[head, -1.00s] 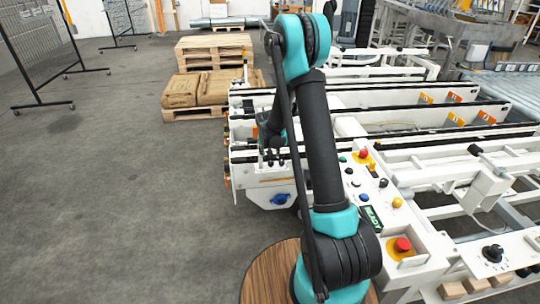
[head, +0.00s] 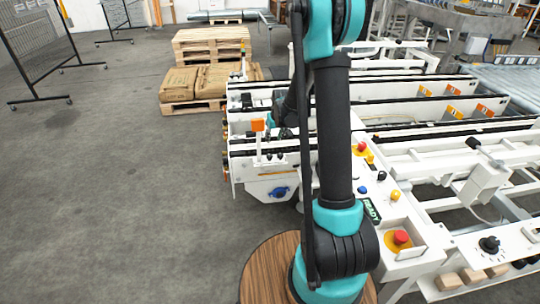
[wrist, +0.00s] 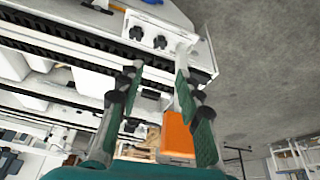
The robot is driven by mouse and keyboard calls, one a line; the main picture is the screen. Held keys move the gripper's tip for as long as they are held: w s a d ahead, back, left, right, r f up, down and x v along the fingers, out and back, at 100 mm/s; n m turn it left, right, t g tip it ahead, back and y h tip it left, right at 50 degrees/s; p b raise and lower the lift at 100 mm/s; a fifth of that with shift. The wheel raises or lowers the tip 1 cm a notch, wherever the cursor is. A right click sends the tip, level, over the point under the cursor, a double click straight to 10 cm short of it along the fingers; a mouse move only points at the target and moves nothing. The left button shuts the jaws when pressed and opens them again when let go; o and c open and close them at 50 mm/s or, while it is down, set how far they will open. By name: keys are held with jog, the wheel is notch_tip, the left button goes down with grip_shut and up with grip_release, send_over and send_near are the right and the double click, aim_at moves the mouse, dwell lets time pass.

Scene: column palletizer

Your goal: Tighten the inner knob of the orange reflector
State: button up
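The orange reflector (head: 258,125) stands upright on a thin post at the near left corner of the white conveyor frame (head: 262,188). In the wrist view the orange reflector (wrist: 178,134) shows beside my right finger, low in the picture. Two black knobs sit close together on a white bracket: one black knob (wrist: 137,35) to the left and one black knob (wrist: 160,41) to the right, both beyond my fingertips. I cannot tell which is the inner one. My gripper (wrist: 159,72) is open, with nothing held between its green-padded fingers. In the head view my arm hides much of it.
A control panel with a red button (head: 401,237) and a READY display (head: 371,211) is right of my arm. Pallets with brown sacks (head: 195,82) stand behind on the left. Dark rails run along the conveyor. The grey floor (head: 110,180) at left is clear.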

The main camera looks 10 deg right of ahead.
aim_at(270, 156)
jog(key=x, duration=1.5)
jog(key=shift+w+a+f, duration=0.1)
jog(key=shift+f, duration=0.2)
